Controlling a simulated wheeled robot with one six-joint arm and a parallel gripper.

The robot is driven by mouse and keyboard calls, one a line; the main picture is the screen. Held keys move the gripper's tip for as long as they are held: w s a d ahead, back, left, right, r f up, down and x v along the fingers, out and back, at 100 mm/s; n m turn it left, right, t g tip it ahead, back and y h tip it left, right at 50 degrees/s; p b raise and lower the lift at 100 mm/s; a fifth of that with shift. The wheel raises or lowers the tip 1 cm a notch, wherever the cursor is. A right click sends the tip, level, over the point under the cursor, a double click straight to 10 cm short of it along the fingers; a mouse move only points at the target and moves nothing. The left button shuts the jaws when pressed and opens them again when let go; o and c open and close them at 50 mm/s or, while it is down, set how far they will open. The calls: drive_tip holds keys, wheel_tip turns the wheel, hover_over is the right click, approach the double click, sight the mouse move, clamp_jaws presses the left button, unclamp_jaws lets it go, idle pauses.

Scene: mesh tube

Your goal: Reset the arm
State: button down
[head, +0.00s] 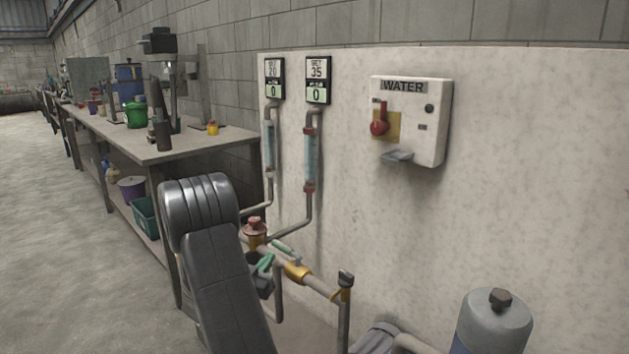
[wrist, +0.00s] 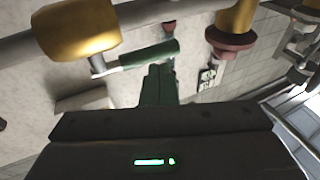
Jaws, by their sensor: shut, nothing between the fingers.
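My arm comes up from the bottom of the head view and bends over. My gripper (head: 265,262) shows partly behind it, with green fingers by the pipework. In the wrist view my gripper (wrist: 160,70) has its green fingers together and empty. A brass valve (head: 298,271) with a green lever handle (head: 283,248) sits on the pipe right of my gripper. In the wrist view the brass valve (wrist: 75,30) is upper left, and its green handle (wrist: 148,54) is just beyond my fingertips. I cannot tell whether they touch.
A red-topped valve (head: 254,228) and two flow tubes (head: 310,160) stand behind my gripper. A WATER switch box (head: 425,120) is on the wall panel. A grey tank (head: 493,322) stands lower right. A cluttered workbench (head: 180,150) is left; the floor (head: 60,240) beside it is open.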

drive_tip(key=p+v, duration=0.2)
drive_tip(key=v, duration=1.1)
drive_tip(key=shift+s, duration=0.15)
drive_tip(key=shift+d+y, duration=0.2)
drive_tip(key=shift+y, duration=0.1)
